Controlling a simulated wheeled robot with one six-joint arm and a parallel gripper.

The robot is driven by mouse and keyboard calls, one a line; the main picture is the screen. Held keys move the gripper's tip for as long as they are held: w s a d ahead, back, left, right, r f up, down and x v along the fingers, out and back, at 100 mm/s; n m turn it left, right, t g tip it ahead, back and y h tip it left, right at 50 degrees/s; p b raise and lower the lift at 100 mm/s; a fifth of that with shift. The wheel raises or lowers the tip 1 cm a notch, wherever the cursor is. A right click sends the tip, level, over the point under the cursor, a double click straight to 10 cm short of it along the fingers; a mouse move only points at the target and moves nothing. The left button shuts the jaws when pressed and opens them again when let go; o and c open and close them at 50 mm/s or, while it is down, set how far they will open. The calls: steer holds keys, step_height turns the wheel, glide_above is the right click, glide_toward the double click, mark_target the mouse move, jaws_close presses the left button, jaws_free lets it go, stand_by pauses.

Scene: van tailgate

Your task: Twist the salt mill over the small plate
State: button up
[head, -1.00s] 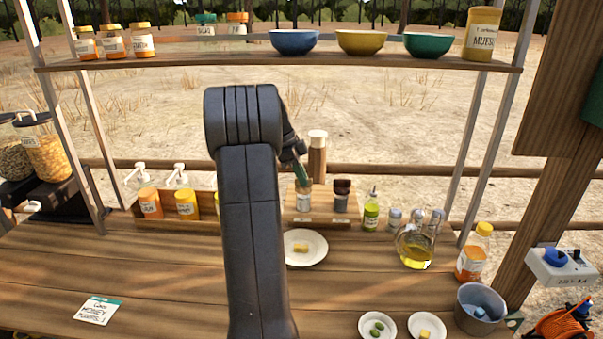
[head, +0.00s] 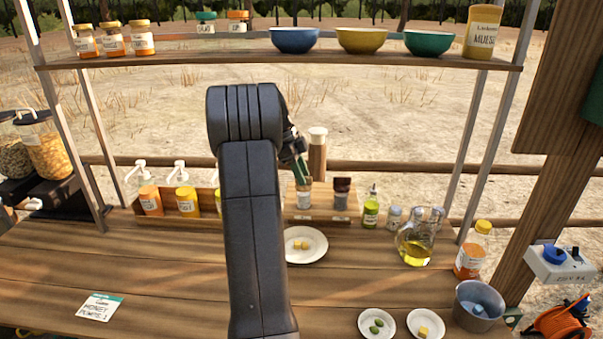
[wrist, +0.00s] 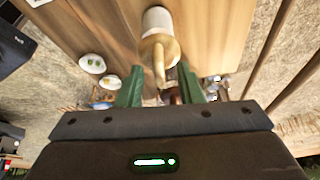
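In the wrist view a mill (wrist: 158,48) with a tan top and a whitish lower body stands ahead of my gripper. In the head view it appears to be the jar-like mill (head: 304,199) with a white label on the wooden stand; no salt marking is readable. My gripper (wrist: 162,76) has its green fingers apart on either side of the mill's narrow tan tip, with visible gaps. In the head view my gripper (head: 302,170) is just above that mill, partly hidden by my arm. A white plate (head: 318,256) with yellow cubes lies in front of the stand.
A dark-topped mill (head: 341,196) stands close on the right, and a tall wooden mill (head: 317,158) behind. An oil jug (head: 414,245) and green bottle (head: 371,212) are farther right. Two smaller plates (head: 364,327) (head: 414,331) lie at the front. A shelf (head: 270,65) spans above.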

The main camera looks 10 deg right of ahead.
steer(key=w+a+r+b, duration=0.1)
steer(key=w+a+r, duration=0.1)
steer(key=a, duration=0.4)
steer(key=w+a+r, duration=0.2)
steer(key=w+a, duration=0.1)
steer(key=a, duration=0.4)
steer(key=shift+r+b, duration=0.25)
steer(key=shift+b, duration=0.15)
steer(key=shift+d, duration=0.1)
steer(key=s+d+f, duration=0.1)
steer(key=d, duration=0.3)
steer(key=s+d+f+p, duration=0.1)
steer(key=s+d, duration=0.1)
steer(key=d, duration=0.2)
steer(key=s+d+f, duration=0.1)
steer(key=s+d, duration=0.1)
steer(key=d, duration=0.2)
steer(key=shift+d+f+p, duration=0.1)
steer(key=shift+d+p, duration=0.1)
steer(key=shift+p, duration=0.15)
steer(key=shift+x, duration=0.8)
steer(key=shift+w, duration=0.1)
